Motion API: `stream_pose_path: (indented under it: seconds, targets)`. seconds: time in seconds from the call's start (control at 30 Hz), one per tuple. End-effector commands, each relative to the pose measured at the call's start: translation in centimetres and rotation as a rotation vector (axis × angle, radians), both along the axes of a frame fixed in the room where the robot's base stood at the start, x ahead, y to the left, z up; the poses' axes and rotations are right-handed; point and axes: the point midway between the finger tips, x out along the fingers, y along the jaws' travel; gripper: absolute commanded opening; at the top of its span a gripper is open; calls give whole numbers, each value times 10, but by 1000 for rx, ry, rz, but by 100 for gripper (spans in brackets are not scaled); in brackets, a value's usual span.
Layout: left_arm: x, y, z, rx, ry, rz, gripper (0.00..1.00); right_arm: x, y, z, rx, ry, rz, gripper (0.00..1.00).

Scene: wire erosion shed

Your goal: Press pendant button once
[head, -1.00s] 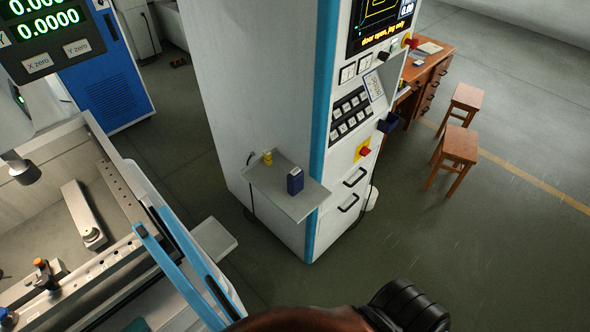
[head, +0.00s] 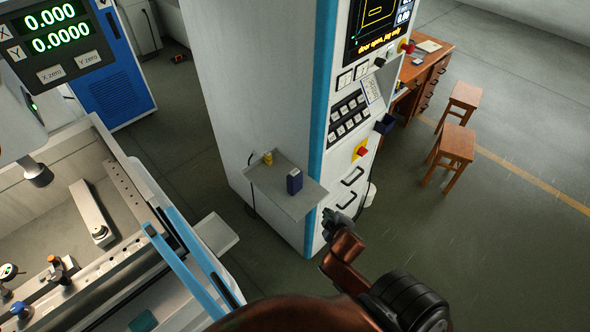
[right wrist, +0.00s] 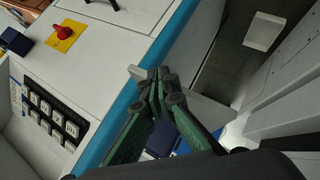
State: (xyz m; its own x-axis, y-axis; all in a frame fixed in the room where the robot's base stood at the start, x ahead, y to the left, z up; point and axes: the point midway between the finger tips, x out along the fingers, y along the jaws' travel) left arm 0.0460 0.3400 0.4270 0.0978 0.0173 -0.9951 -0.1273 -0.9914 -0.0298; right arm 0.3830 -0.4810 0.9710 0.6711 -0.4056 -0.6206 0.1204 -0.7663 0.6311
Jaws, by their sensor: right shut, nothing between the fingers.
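I cannot single out a pendant for certain in these views. The tall white control cabinet (head: 250,90) carries a panel of pale push buttons (head: 347,118), which also shows in the right wrist view (right wrist: 46,113). My right gripper (head: 336,222) is in front of the cabinet's lower front, below the drawer handles and right of the side shelf. Its fingers are shut and empty, and they show in the right wrist view (right wrist: 161,84). They appear apart from the buttons. My left gripper is not in view.
A red knob on a yellow plate (head: 362,151) sits below the button panel. A grey side shelf (head: 287,201) holds a dark blue box (head: 294,181) and a small yellow item (head: 268,158). A machine tank (head: 60,195) stands left. Two stools (head: 457,145) stand right; nearby floor is clear.

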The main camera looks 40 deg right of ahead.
Motion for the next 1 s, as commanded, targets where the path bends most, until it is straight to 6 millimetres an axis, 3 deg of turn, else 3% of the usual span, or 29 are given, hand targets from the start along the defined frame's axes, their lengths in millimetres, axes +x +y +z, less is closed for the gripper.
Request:
stream_pose_path:
  seconds: [0.03, 0.13, 0.27, 0.37, 0.5, 0.6, 0.7, 0.77, 0.87, 0.9, 1.0]
  targets:
    - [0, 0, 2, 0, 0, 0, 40, 13, -9, 33, -83, -50, 39, 0]
    - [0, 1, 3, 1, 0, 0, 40, 41, -22, 92, -271, -146, 133, 0]
    - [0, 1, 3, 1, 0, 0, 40, 80, -23, 170, -567, -268, 293, 0]
    - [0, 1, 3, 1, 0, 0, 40, 109, -6, 228, -839, -351, 451, 0]
    - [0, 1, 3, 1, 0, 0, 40, 143, 47, 296, -1321, -435, 749, 0]
    - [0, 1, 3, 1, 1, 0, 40, 156, 93, 314, -1700, -440, 1009, 0]
    - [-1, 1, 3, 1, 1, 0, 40, 163, 122, 302, -2054, -377, 1287, 0]
    - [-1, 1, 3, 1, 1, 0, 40, 166, 125, 285, -2242, -302, 1462, 0]
    - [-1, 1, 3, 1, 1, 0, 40, 167, 106, 257, -2484, -124, 1744, 0]
    - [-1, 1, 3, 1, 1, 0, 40, 168, 93, 249, 2539, 44, -1838, 0]
    - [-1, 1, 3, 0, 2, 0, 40, 166, 58, 235, 2301, -130, -1793, 0]
